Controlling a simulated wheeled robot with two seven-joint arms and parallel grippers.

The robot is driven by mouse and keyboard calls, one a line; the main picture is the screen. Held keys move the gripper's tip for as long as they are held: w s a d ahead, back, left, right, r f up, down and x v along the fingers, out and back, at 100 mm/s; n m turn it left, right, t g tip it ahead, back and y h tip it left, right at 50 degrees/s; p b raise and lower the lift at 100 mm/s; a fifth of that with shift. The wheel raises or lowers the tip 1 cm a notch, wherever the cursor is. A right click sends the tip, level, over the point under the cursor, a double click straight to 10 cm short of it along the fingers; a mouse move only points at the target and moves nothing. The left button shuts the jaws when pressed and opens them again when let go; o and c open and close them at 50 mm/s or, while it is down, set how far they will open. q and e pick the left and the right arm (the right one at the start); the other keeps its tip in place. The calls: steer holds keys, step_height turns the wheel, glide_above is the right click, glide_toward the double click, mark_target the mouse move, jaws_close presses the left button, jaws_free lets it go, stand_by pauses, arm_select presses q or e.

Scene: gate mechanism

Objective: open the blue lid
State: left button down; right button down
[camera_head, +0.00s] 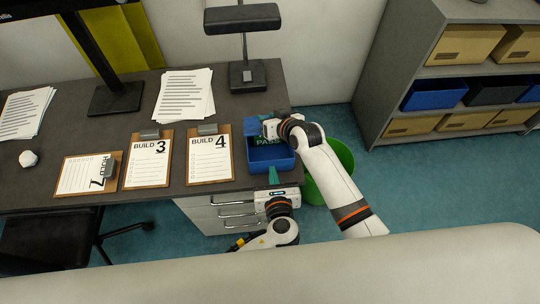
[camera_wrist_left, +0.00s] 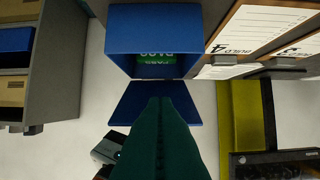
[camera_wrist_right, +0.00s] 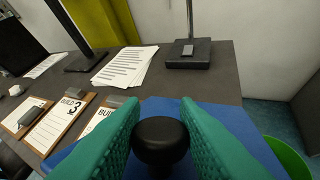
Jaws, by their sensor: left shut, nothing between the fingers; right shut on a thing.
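The blue box (camera_head: 272,165) stands at the desk's right front edge, with green "PASS" lettering visible inside. Its blue lid (camera_head: 256,119) is raised at the back, leaving the box open. In the left wrist view, the box (camera_wrist_left: 155,16) and lid (camera_wrist_left: 130,104) also show. My right gripper (camera_head: 266,128) is shut on the lid's black knob (camera_wrist_right: 160,138), which sits between the green fingertips in the right wrist view. My left gripper (camera_head: 273,174) is shut and empty at the front of the box; its fingers hide part of the lid in the left wrist view.
Three clipboards (camera_head: 209,160) lie left of the box on the dark desk. Loose papers (camera_head: 184,95) and a lamp base (camera_head: 247,76) are behind. A green bin (camera_head: 340,160) stands on the floor at the right, beyond which are shelves (camera_head: 400,75).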

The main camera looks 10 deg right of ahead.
arm_select(q)
steer(key=x, duration=0.9)
steer(key=shift+w+f, duration=0.15)
steer(key=shift+w, duration=0.2)
steer(key=r, duration=0.1)
steer(key=w+r, duration=0.1)
steer(key=r, duration=0.1)
steer(key=shift+w+r, duration=0.15)
steer(key=shift+w, duration=0.25)
